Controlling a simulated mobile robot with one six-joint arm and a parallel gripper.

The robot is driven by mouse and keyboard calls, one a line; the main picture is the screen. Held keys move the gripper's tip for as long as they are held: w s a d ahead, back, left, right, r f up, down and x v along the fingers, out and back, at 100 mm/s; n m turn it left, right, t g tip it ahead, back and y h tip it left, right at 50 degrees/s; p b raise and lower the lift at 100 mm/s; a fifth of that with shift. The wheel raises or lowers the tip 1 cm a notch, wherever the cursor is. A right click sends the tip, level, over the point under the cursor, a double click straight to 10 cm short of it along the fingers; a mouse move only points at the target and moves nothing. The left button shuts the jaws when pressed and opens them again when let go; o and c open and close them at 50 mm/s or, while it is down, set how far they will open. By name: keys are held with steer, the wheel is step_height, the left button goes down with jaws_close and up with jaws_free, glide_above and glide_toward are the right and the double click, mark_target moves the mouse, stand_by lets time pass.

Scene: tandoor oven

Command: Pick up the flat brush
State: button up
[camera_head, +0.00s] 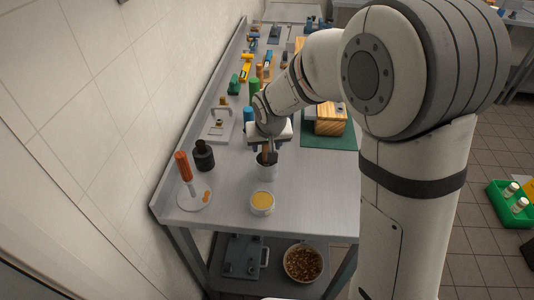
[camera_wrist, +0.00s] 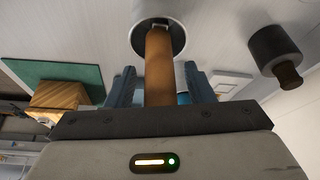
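The flat brush, as I take it, stands in a white cup (camera_head: 266,172) near the front of the steel table. Its brown wooden handle (camera_wrist: 159,68) points up toward my wrist in the wrist view, with a metal part at the cup's dark mouth (camera_wrist: 158,38). The brush's bristle end is hidden in the cup. My gripper (camera_wrist: 161,84) is above the cup, with one blue-grey finger on each side of the handle. A narrow gap shows between each finger and the handle, so it looks open around it. In the head view my gripper (camera_head: 268,148) partly hides the handle.
A bowl of yellow liquid (camera_head: 262,202) stands in front of the cup. To the left are a dark jar (camera_head: 203,155) and an orange-handled tool (camera_head: 183,167) on a round plate. A wooden block (camera_head: 330,122) lies on a green mat (camera_head: 318,142) behind right. Front-right table is clear.

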steer(key=c, duration=1)
step_height(320, 180, up, 10)
steer(key=shift+r+b, duration=0.1)
steer(key=shift+b, duration=0.45)
